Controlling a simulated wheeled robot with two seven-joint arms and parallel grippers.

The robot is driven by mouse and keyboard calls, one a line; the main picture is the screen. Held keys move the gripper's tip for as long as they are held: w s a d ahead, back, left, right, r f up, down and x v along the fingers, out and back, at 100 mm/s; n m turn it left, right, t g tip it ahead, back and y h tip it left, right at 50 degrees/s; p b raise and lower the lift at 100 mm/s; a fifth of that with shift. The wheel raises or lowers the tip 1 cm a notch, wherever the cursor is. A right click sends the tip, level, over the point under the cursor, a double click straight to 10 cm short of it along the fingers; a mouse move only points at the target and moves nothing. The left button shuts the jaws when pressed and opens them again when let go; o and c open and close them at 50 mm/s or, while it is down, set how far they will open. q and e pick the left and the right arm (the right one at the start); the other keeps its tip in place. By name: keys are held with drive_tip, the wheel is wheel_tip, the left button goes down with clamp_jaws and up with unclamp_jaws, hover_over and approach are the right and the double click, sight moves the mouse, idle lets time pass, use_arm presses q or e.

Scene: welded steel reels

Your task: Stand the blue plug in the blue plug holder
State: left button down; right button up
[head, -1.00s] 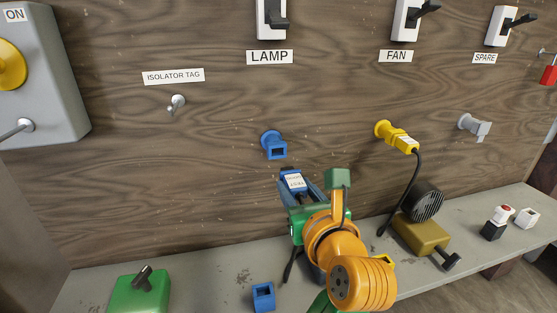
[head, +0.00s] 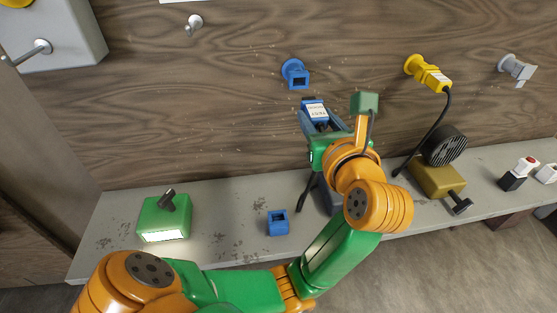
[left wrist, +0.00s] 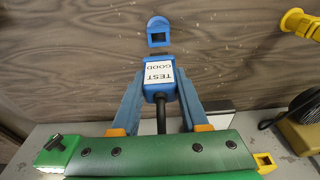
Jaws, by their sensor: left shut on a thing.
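The blue plug (head: 316,113) has a white label, reading TEST GOOD in the left wrist view (left wrist: 158,75). My left gripper (head: 313,116) is shut on it, with a blue finger on each side. The plug is held off the shelf, just below and apart from the blue wall socket (head: 295,74). A dark cable runs back from it. The blue plug holder (head: 278,222), a small box with an open top, stands on the shelf below and left of the gripper, looking empty. My right gripper is not in view.
A green lamp box (head: 164,217) stands left on the shelf (head: 225,210). A yellow plug (head: 430,77) sits in its wall socket, its cable running down toward a fan (head: 445,147). A grey socket (head: 517,69) is at right. Shelf around the holder is clear.

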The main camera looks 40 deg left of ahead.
sight(308, 99)
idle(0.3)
use_arm(q)
drive_tip(key=x, duration=0.2)
drive_tip(key=r+x, duration=0.1)
drive_tip(key=x, duration=0.2)
drive_tip(key=p+x, duration=0.1)
drive_tip(key=x, duration=0.1)
drive_tip(key=shift+w+a+r, duration=0.2)
drive_tip(key=shift+w, duration=0.05)
